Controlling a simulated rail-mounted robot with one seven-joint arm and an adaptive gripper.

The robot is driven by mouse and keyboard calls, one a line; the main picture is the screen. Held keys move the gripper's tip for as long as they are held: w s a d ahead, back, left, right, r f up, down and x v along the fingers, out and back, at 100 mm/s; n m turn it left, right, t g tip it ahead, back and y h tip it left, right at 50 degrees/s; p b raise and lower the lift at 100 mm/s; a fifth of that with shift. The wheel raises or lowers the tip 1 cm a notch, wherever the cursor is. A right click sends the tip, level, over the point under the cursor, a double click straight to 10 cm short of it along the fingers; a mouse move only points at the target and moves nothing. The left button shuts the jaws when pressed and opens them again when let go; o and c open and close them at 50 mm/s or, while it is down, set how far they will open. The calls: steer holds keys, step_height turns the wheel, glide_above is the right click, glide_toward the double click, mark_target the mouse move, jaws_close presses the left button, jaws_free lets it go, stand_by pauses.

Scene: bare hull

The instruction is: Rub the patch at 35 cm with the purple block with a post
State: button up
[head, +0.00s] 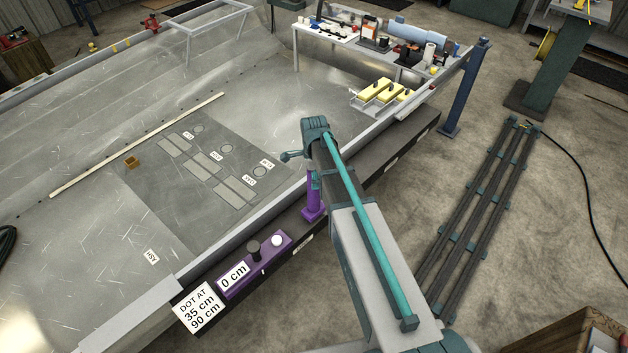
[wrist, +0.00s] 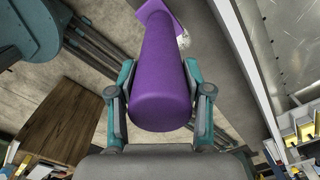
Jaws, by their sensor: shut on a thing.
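The purple block with a post (head: 312,203) stands upright at the dark ledge along the near edge of the metal hull plate. I cannot tell whether its base touches the ledge. My gripper (head: 315,181) is shut on the post, mostly hidden behind my arm in the head view. In the wrist view the purple post (wrist: 160,75) lies between the two teal-and-grey fingers of my gripper (wrist: 158,100), with its flat base beyond. Several patches, rectangles and circles, lie on a darker sheet (head: 150,200); their small labels are too blurred to read surely.
A purple box (head: 262,262) with a black knob, a white knob and a "0 cm" label sits on the ledge. A sign (head: 199,308) reads "DOT AT 35 cm 90 cm". Yellow blocks (head: 374,91) and a cluttered white table (head: 350,42) stand at the back. A raised rail (head: 245,233) edges the plate.

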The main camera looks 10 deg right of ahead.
steer(key=shift+r+p, duration=1.45)
steer(key=shift+r, duration=1.4)
steer(key=shift+w, duration=0.15)
